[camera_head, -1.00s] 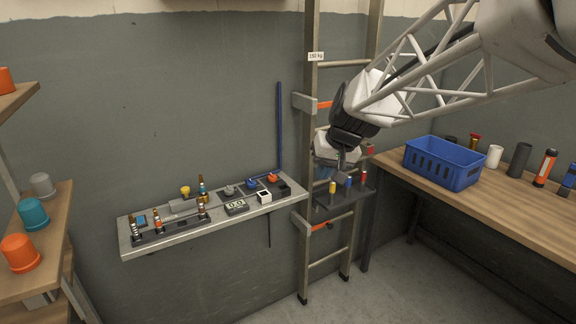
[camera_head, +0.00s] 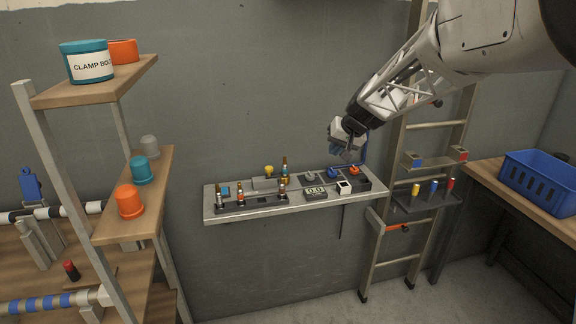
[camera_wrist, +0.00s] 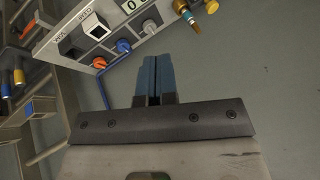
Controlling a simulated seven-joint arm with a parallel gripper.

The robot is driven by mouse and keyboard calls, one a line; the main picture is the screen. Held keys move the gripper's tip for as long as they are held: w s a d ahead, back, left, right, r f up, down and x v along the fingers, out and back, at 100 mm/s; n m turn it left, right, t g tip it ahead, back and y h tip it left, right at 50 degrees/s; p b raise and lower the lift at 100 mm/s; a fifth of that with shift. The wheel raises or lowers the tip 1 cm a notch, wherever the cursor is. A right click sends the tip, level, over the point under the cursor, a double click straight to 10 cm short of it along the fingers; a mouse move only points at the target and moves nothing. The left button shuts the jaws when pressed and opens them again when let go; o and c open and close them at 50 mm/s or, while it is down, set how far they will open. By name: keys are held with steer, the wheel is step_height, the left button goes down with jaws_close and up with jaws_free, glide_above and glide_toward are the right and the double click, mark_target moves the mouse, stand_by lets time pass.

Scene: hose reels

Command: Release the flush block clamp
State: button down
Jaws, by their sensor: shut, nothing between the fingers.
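A grey wall shelf (camera_head: 222,213) carries a black block with brass-and-coloured fittings (camera_head: 250,204), a small "0.0" display (camera_head: 315,195), a white square socket (camera_head: 344,187), and grey (camera_head: 310,176), blue (camera_head: 333,173) and orange (camera_head: 354,170) knobs. I cannot tell which part is the flush block clamp. My gripper (camera_head: 347,158) is shut and empty above the shelf's right end. In the wrist view its blue-padded fingers (camera_wrist: 156,60) are together, apart from the blue knob (camera_wrist: 125,45), orange knob (camera_wrist: 99,62) and grey knob (camera_wrist: 149,26) beyond them.
A ladder (camera_head: 385,250) with a dark holder of coloured pins (camera_head: 425,203) stands right of the shelf. A blue crate (camera_head: 540,183) sits on the right bench. Wooden shelves (camera_head: 130,205) with cups and a teal "CLAMP BO..." tub (camera_head: 88,62) are at left.

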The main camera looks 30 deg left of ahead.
steer(key=n+y, duration=0.1)
glide_toward(267, 169)
steer(key=w+d+r, duration=0.1)
steer(key=w+d, duration=0.2)
steer(key=d, duration=0.1)
steer(key=shift+a+r, duration=0.2)
steer(key=shift+f, duration=0.1)
steer(key=shift+s+x, duration=0.1)
steer(key=shift+x, duration=2.35)
steer(key=shift+s+x, duration=0.15)
steer(key=shift+x, duration=2.3)
steer(key=shift+s+a, duration=0.1)
steer(key=shift+s+a, duration=1.2)
